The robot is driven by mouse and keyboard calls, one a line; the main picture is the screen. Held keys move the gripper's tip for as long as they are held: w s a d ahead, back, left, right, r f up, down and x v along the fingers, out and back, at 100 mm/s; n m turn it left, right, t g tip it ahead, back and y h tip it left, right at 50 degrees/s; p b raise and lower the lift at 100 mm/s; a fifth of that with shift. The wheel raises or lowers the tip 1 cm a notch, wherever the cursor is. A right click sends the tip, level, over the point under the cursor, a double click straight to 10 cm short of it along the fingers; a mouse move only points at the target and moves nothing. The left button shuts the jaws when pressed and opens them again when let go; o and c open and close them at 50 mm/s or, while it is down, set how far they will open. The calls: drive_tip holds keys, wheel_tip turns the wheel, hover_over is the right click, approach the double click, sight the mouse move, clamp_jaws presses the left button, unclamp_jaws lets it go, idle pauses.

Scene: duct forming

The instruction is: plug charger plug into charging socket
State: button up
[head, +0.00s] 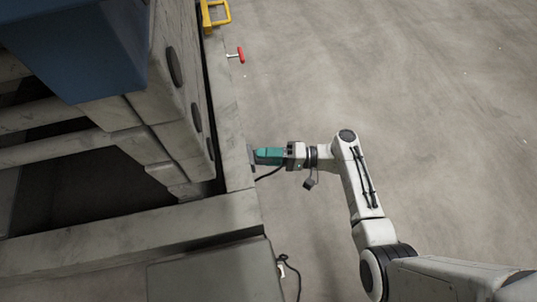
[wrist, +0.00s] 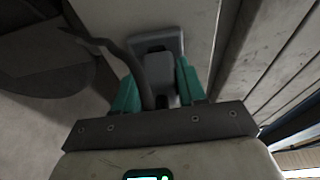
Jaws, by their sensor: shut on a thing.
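The charging socket (wrist: 152,43) is a grey rounded housing on the pale machine wall; in the head view it is a small grey block (head: 251,154) on the machine's side. My gripper (head: 266,156), with teal fingers, points left at it and is right up against it. In the wrist view the gripper (wrist: 158,82) is shut on the grey charger plug (wrist: 158,72), which lies in line with the socket and appears to meet it. Whether the plug is fully seated cannot be told. A dark cable (wrist: 137,68) bends from the plug up and left.
The large pale machine (head: 232,130) fills the left of the head view. A red handle (head: 241,55) and a yellow bracket (head: 216,16) stick out further up its side. A loose dark cable (head: 294,276) hangs lower down. The concrete floor (head: 430,110) on the right is clear.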

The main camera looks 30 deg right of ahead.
drive_tip(key=shift+a, duration=0.25)
drive_tip(key=o, duration=1.1)
drive_tip(key=shift+c, duration=0.2)
drive_tip(key=p+v, duration=0.1)
drive_tip(key=v, duration=0.9)
drive_tip(key=shift+s+d, duration=0.2)
drive_tip(key=shift+d, duration=0.15)
drive_tip(key=shift+a, duration=0.1)
